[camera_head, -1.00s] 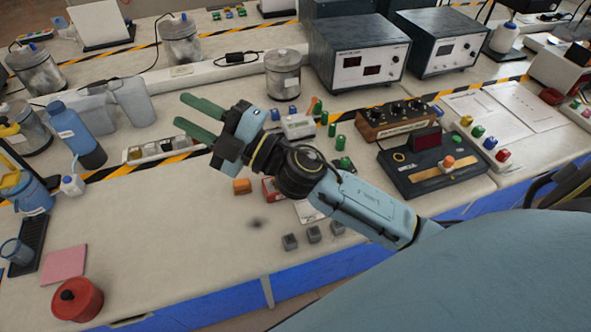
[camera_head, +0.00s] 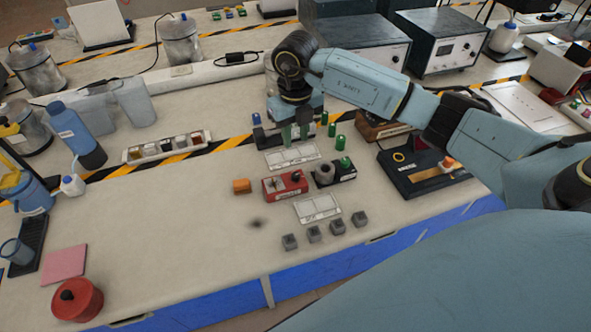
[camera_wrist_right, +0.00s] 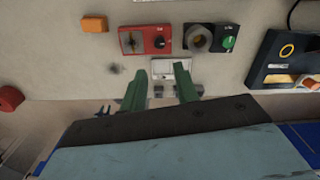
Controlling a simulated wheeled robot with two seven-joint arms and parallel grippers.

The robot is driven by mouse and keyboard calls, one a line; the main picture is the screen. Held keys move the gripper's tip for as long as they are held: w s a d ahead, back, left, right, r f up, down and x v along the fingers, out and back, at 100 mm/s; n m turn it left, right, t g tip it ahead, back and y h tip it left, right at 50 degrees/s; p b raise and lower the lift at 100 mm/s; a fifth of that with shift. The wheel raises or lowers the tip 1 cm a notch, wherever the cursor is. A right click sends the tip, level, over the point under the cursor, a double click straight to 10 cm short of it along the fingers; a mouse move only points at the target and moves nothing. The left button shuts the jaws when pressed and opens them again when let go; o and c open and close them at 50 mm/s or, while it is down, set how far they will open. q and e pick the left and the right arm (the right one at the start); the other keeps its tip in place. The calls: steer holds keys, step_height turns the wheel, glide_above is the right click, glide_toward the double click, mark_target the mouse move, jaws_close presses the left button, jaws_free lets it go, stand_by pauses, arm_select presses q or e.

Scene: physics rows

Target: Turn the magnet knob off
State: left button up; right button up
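I cannot read which knob is labelled magnet. My right gripper (camera_head: 295,136) points down behind these boxes, above the table. In the right wrist view its green fingers (camera_wrist_right: 160,88) are apart and empty. My left gripper is out of view.
An orange block (camera_head: 242,186) lies left of the red box. White cards (camera_head: 292,157) lie behind and in front, with several grey cubes (camera_head: 313,234) nearer the edge. A black device (camera_head: 420,170) stands right.

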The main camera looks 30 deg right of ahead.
mark_target(296, 174)
step_height(296, 174, down, 13)
stand_by(0.4)
jaws_close()
